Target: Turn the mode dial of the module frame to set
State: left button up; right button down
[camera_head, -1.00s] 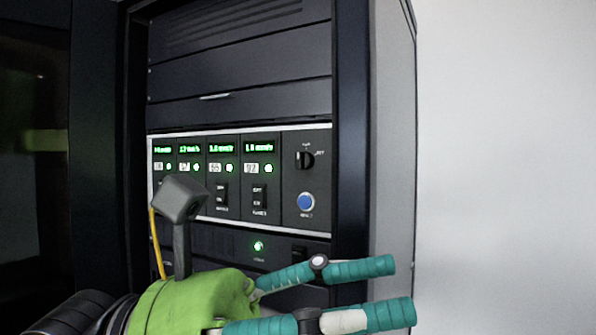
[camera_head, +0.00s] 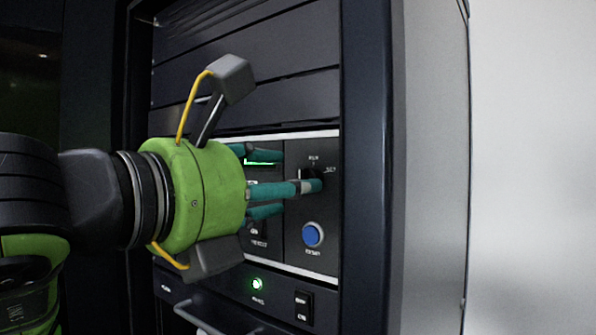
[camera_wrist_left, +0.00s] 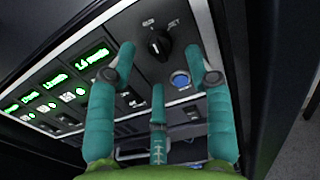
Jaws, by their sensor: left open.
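The module frame (camera_head: 295,258) is a dark panel with a pale edge, set in the rack. Its black mode dial (camera_head: 308,172) is partly hidden behind a finger in the head view and shows clearly in the left wrist view (camera_wrist_left: 159,44). RUN and SET labels sit above and beside it; I cannot tell for certain which one it points to. My left gripper (camera_head: 292,182), green with teal fingers, is open and empty in front of the panel. In the left wrist view (camera_wrist_left: 158,58) the dial lies between the two outer fingertips; contact is not clear.
A blue button (camera_head: 313,235) sits just below the dial. Green-lit displays (camera_wrist_left: 95,55) and switches lie to the left. The rack's right post (camera_head: 365,180) stands close to the dial's right. A handle (camera_head: 195,318) juts out below the panel.

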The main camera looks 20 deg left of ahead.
pick_arm(q)
jog(key=x, duration=0.3)
jog(key=shift+w+d+f+p, duration=0.1)
jog(key=shift+w+p, duration=0.1)
jog(key=shift+p, duration=0.15)
grip_shut()
jog(key=shift+w+f+m+b, duration=0.1)
jog(key=shift+m+b, duration=1.2)
jog(key=shift+m, duration=1.7)
jog(key=shift+f+m+b, duration=0.1)
jog(key=shift+m+b, duration=1.15)
jog(key=shift+m, duration=1.75)
pick_arm(e)
jog(key=shift+w+a+f, duration=0.15)
jog(key=shift+w+f, duration=0.45)
jog(key=shift+f, duration=0.35)
jog(key=shift+w+a+f, duration=0.1)
jog(key=shift+w+f, duration=0.45)
jog(key=shift+f, duration=0.4)
pick_arm(q)
jog(key=shift+r, duration=0.1)
